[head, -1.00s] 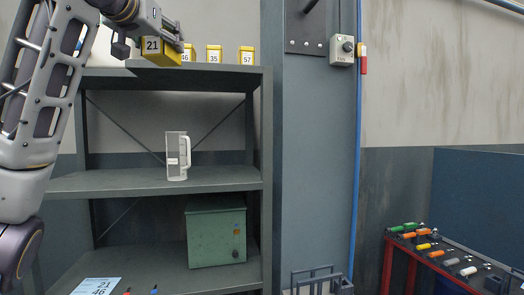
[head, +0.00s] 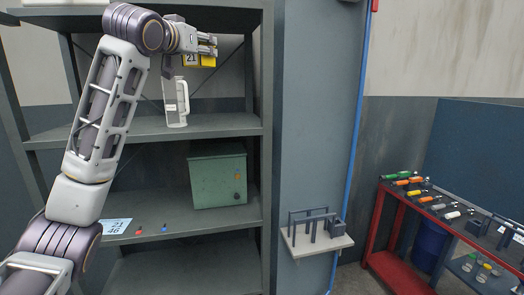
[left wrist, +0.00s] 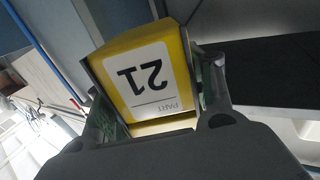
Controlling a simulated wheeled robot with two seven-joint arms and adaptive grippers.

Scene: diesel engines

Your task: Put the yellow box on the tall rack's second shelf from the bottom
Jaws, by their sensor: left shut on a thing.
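My left gripper (head: 207,44) is shut on the yellow box (head: 208,61), marked 21. The left wrist view shows the box (left wrist: 150,80) between both fingers, its label upside down. In the head view, the gripper and box are in front of the tall grey rack (head: 267,150), at the height between its top board and the shelf with the clear jug (head: 176,102). I cannot tell whether the box is inside the rack's front edge. A lower shelf (head: 180,219) holds a green metal case, and another board (head: 190,270) shows below it. My right gripper is not in view.
The green case (head: 218,178) stands on the right of its shelf. A paper card (head: 115,226) and small red and blue items lie at that shelf's left front. A small wall ledge (head: 318,243) and a red tool bench (head: 400,190) are to the right.

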